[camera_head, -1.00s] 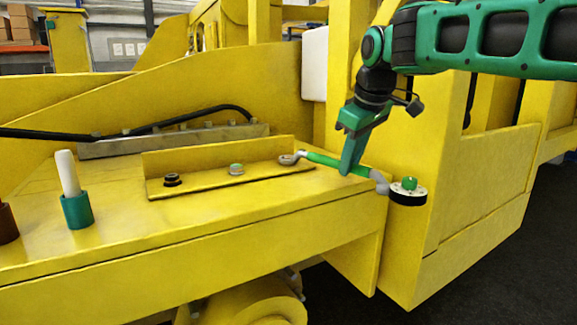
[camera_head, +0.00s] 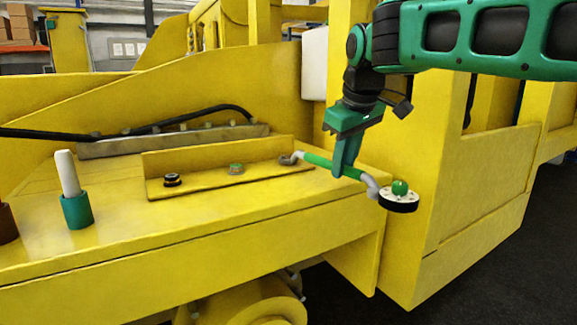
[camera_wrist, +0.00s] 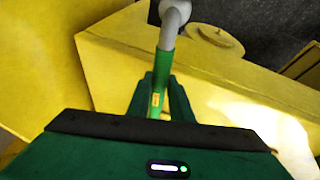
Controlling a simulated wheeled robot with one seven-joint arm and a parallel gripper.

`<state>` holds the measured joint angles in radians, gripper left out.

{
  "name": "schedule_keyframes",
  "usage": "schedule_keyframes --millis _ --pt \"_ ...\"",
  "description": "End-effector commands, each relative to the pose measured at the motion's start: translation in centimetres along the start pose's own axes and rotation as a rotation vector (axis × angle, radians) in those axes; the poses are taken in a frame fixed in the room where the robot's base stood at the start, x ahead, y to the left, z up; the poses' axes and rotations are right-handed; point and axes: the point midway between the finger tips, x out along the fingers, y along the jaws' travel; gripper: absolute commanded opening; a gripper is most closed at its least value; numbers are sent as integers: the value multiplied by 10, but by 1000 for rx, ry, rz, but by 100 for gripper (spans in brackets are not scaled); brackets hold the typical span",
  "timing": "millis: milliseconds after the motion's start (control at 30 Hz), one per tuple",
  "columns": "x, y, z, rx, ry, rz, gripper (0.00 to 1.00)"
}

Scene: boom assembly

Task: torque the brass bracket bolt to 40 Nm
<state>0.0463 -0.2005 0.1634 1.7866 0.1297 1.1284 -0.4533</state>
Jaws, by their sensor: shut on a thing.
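My gripper (camera_head: 343,172) is shut on the green handle of a wrench (camera_head: 319,160). The wrench's head reaches the right end of the yellow bracket (camera_head: 205,180). I cannot tell how it sits there, and any bolt under it is hidden. A grey elbow and a round dial (camera_head: 398,203) with a green knob are at the other end, beyond the deck's right edge. A dark bolt (camera_head: 172,180) and a greenish bolt (camera_head: 236,169) stand on the bracket. No bolt is clearly brass. In the wrist view, the handle (camera_wrist: 167,65) runs between my jaws (camera_wrist: 160,95).
A green holder (camera_head: 77,211) with a white rod stands on the deck's left, near a brown cylinder (camera_head: 8,222). A black hose (camera_head: 200,113) runs behind the bracket. A yellow upright wall (camera_head: 440,190) stands right of the deck. The deck's front is clear.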

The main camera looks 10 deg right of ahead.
Motion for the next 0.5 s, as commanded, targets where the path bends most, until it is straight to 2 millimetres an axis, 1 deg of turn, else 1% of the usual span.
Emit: schedule_keyframes --millis 167,500 --pt "-1 -1 0 7 1 3 0" --pt "-3 -13 -2 58 -11 22 0"
